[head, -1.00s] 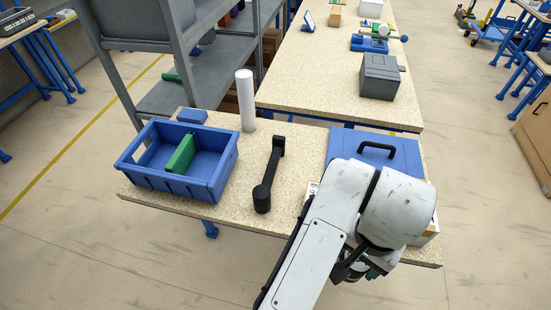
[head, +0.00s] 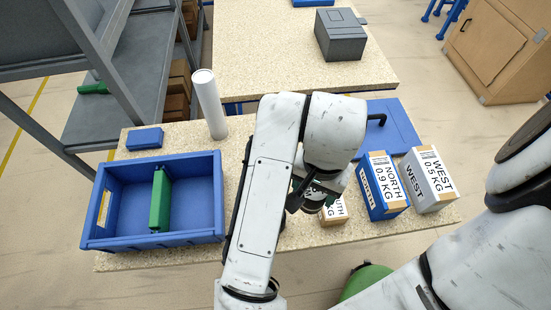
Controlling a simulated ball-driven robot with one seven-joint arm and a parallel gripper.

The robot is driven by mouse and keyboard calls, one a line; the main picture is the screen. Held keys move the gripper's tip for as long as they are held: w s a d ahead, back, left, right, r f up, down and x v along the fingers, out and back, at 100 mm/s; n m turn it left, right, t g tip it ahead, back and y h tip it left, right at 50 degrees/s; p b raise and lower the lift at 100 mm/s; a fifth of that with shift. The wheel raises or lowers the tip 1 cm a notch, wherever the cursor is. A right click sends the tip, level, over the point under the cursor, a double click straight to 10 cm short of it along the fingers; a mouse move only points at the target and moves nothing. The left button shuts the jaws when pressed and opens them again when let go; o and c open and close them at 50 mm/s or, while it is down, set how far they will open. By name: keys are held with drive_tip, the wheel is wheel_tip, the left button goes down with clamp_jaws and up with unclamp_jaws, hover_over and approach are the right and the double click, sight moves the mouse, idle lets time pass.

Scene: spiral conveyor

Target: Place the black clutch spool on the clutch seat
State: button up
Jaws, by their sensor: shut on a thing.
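My gripper (head: 314,204) is in the head view at the middle, pointing down over the front part of the table, beside a small box marked SOUTH (head: 336,212). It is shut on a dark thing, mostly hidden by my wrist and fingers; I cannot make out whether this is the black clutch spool. A bit of green shows at the fingers. I cannot pick out the clutch seat in this view.
On the speckled table (head: 300,237) stand a blue bin (head: 205,237) holding a green block (head: 159,200), a white cylinder (head: 209,105), and boxes marked NORTH (head: 384,187) and WEST (head: 430,181). A blue lidded case (head: 400,125) and a grey box (head: 340,35) lie behind.

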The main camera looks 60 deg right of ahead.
drive_tip(key=shift+w+d+f, duration=1.3)
drive_tip(key=shift+d+f, duration=0.4)
drive_tip(key=shift+f, duration=0.35)
drive_tip(key=shift+w+d+f, duration=1.3)
drive_tip(key=shift+d+f, duration=0.4)
drive_tip(key=shift+f, duration=0.4)
drive_tip(key=shift+w+d+f, duration=1.3)
drive_tip(key=shift+d+f, duration=0.4)
drive_tip(key=shift+f, duration=0.35)
drive_tip(key=shift+f, duration=0.1)
drive_tip(key=o, duration=1.3)
drive_tip(key=shift+c, duration=0.2)
